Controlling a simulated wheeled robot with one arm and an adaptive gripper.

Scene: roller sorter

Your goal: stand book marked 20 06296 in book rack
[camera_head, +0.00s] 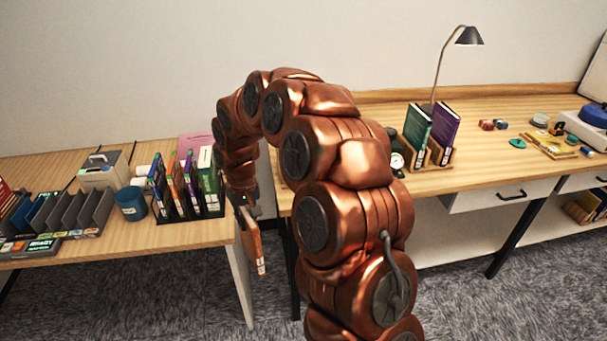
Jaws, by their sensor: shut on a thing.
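My gripper (246,208) hangs at the end of my copper-coloured arm, in front of the gap between the two tables. It is shut on an orange-brown book (256,250), which hangs down, slightly tilted, below table height. A small pale label shows near its lower end, too small to read. A black rack (206,213) on the left table holds several upright books.
A blue cup (131,204), a grey box (100,172) and a dark slotted sorter (90,213) stand on the left table. A desk lamp (468,37) rises behind the wooden rack. Small items lie further right. Bare tabletop (480,178) shows before the wooden rack.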

